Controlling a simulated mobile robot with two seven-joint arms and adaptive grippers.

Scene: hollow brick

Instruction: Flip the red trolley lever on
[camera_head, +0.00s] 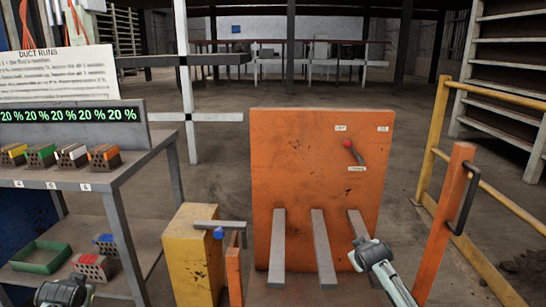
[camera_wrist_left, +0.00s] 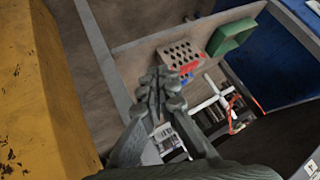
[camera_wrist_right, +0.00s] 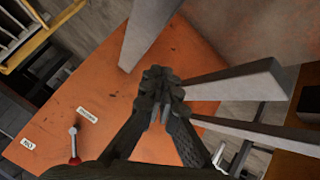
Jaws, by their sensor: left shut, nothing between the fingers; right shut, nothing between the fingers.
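The red trolley lever (camera_head: 348,144) is on the upright orange panel (camera_head: 290,150), right of its middle. Its red knob points up and left, toward a small label (camera_head: 340,128); another label (camera_head: 383,129) is at upper right and one below. Their text is too small to read. The lever also shows at lower left in the right wrist view (camera_wrist_right: 74,158). My right gripper (camera_head: 361,246) is shut and empty, below the lever and apart from it, near the grey bars. My left gripper (camera_wrist_left: 158,88) is shut and empty, low at the left by the shelf.
A shelf (camera_head: 80,175) holds bricks and a green tray (camera_head: 42,256). An orange post (camera_head: 444,220) and yellow rail (camera_head: 432,130) stand at right.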

